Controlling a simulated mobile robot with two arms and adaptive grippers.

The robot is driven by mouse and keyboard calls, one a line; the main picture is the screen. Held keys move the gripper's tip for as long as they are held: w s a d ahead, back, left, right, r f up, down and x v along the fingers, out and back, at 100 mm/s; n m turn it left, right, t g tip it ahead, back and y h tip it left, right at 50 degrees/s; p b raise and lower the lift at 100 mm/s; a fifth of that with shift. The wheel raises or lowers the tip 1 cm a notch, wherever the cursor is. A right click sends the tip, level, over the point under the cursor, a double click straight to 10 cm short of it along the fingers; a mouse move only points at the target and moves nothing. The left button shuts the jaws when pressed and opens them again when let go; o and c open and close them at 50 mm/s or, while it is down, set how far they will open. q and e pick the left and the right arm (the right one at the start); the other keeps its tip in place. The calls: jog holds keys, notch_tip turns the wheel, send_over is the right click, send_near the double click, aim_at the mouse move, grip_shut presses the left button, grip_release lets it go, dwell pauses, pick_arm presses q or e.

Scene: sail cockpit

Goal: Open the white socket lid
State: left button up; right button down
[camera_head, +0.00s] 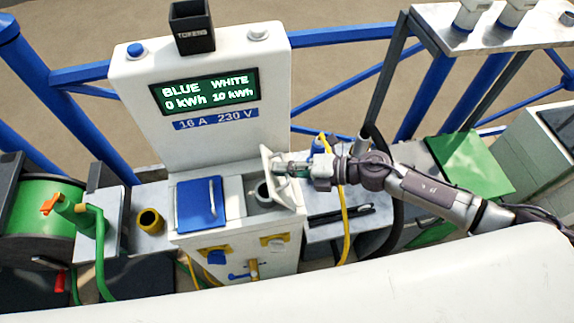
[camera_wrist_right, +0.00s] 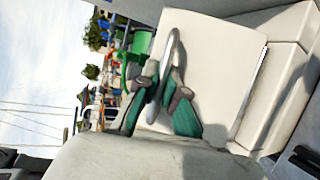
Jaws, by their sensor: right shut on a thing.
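The white socket lid (camera_head: 269,163) stands raised and tilted on the pedestal's right side, with the grey round socket (camera_head: 262,191) showing beside it in the open recess. My right gripper (camera_head: 292,169) comes in from the right at the raised lid. In the right wrist view, the lid's white face (camera_wrist_right: 216,70) is close. There the teal-padded fingers of the right gripper (camera_wrist_right: 160,98) are shut on its curved metal handle (camera_wrist_right: 168,62). In the head view the handle is mostly hidden by the gripper. My left gripper is not in view.
The blue lid (camera_head: 200,203) lies closed left of the recess. The pedestal display (camera_head: 205,91) reads blue 0 kWh, white 10 kWh. A yellow cable (camera_head: 345,225) hangs just below my right arm. A green hose reel (camera_head: 40,212) stands at left, blue railings behind.

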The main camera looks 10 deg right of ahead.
jog(key=c, duration=1.5)
grip_release()
jog(key=shift+c, duration=0.2)
jog(key=v, duration=1.2)
jog(key=shift+w, duration=0.15)
jog(key=shift+r, duration=0.1)
